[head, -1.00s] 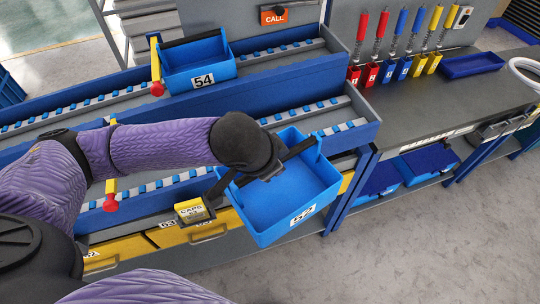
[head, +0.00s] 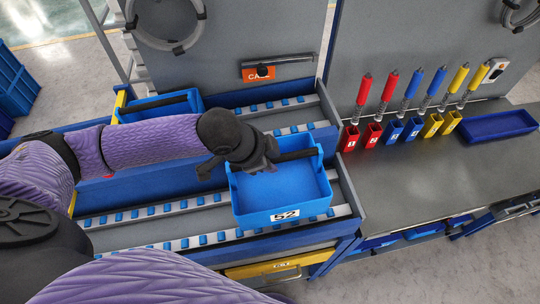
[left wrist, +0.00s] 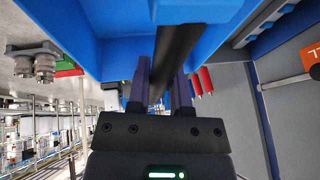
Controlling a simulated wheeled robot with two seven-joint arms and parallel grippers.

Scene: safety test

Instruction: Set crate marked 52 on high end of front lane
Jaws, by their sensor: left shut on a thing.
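The blue crate marked 52 (head: 285,213) is over the right end of the front lane (head: 160,212), its label facing me. It looks about level; I cannot tell whether its bottom touches the rollers. My left gripper (head: 272,162) is shut on the crate's dark handle bar (head: 296,155). In the left wrist view, the dark handle (left wrist: 172,55) runs between the fingers of the left gripper (left wrist: 160,85), with the blue crate wall (left wrist: 115,40) beside it. The rollers under the crate are hidden. My right gripper is out of view.
Another blue crate (head: 135,112) stands on the rear lane (head: 285,108), partly hidden by my arm. The grey bench (head: 420,185) at right holds red, blue and yellow tool holders (head: 395,130) and a blue tray (head: 497,125). The front lane left of the crate is clear.

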